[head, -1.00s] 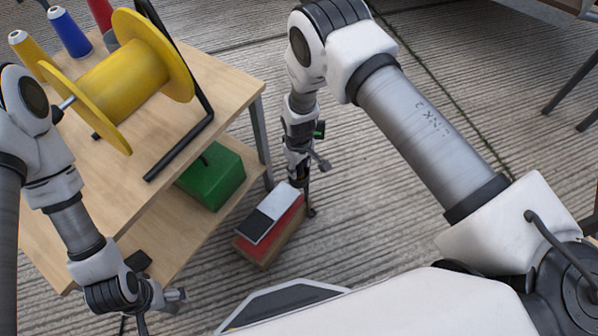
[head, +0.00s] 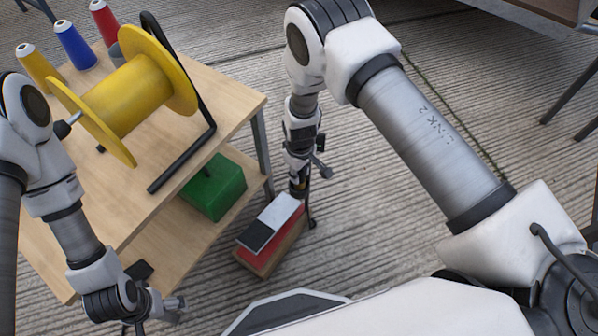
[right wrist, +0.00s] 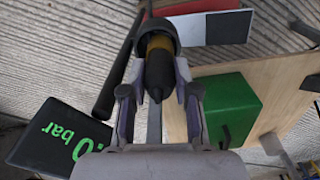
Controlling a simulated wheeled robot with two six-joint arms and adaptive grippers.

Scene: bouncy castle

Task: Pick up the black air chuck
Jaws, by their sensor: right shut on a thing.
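The black air chuck (right wrist: 159,70), with a brass-yellow band and a wide black end, sits between the fingers of my right gripper (right wrist: 158,98) in the right wrist view. That gripper is shut on it. In the head view my right gripper (head: 300,187) hangs low by the far end of a red, white and black box on the floor. The chuck is too small and covered there to make out clearly. My left gripper (head: 165,306) is at the lower left, beside the wooden table; its finger opening cannot be made out.
The box (head: 270,240) stands on the ribbed concrete floor. The wooden two-level table (head: 200,85) carries a yellow reel (head: 130,95) and coloured spools; a green block (head: 215,188) is on its lower shelf. A black display (right wrist: 60,137) reads bar in green.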

